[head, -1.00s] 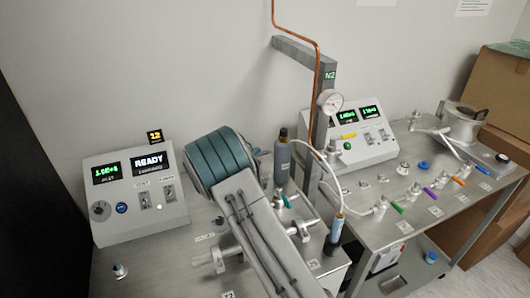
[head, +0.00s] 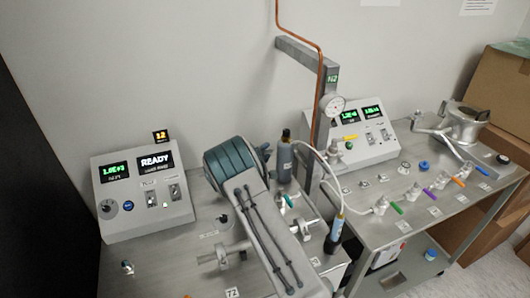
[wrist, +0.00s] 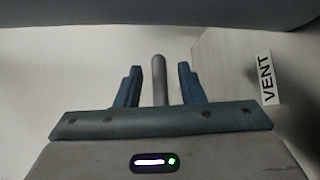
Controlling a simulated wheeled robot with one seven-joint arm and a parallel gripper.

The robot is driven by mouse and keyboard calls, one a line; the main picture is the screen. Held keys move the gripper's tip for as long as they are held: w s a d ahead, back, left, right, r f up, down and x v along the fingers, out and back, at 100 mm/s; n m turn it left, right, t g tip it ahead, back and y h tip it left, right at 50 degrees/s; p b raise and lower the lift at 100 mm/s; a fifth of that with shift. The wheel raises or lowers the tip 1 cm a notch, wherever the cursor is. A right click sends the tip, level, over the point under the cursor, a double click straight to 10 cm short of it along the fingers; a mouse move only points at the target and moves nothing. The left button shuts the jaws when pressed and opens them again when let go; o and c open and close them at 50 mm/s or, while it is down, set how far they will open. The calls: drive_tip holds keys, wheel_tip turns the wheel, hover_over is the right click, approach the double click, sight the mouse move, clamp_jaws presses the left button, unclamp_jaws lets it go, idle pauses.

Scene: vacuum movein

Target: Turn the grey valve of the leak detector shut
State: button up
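The leak detector (head: 180,205) is the light grey box on the left of the bench, with a lit READY display. My arm crosses the middle of the head view and hides my gripper there. In the wrist view my gripper (wrist: 160,85) is open, with its two blue fingers apart. A slim grey bar (wrist: 159,78) stands between the fingers, with a gap on each side; it looks like the grey valve's handle. The valve's body is hidden in the wrist view. I cannot pick out the grey valve for certain in the head view.
A VENT label (wrist: 265,78) is right of the fingers. A dark bottle (head: 284,158) and a blue torch-like cylinder (head: 334,234) stand close right of my arm. A second bench (head: 375,215) holds several coloured-handled valves. A metal pipe fitting (head: 228,252) lies left of my arm.

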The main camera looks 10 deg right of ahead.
drive_tip(key=shift+c, duration=0.3)
clamp_jaws()
drive_tip(key=shift+f+b, duration=0.1)
drive_tip(key=shift+b, duration=0.45)
drive_tip(key=shift+s+m+g+h+b, duration=0.1)
drive_tip(key=shift+m+g+h+b, duration=0.2)
drive_tip(key=shift+m+h+b, duration=0.1)
drive_tip(key=shift+s+m+g+h+b, duration=0.25)
drive_tip(key=shift+m+g+h+b, duration=0.15)
drive_tip(key=shift+h+b, duration=0.1)
drive_tip(key=shift+o, duration=0.3)
unclamp_jaws()
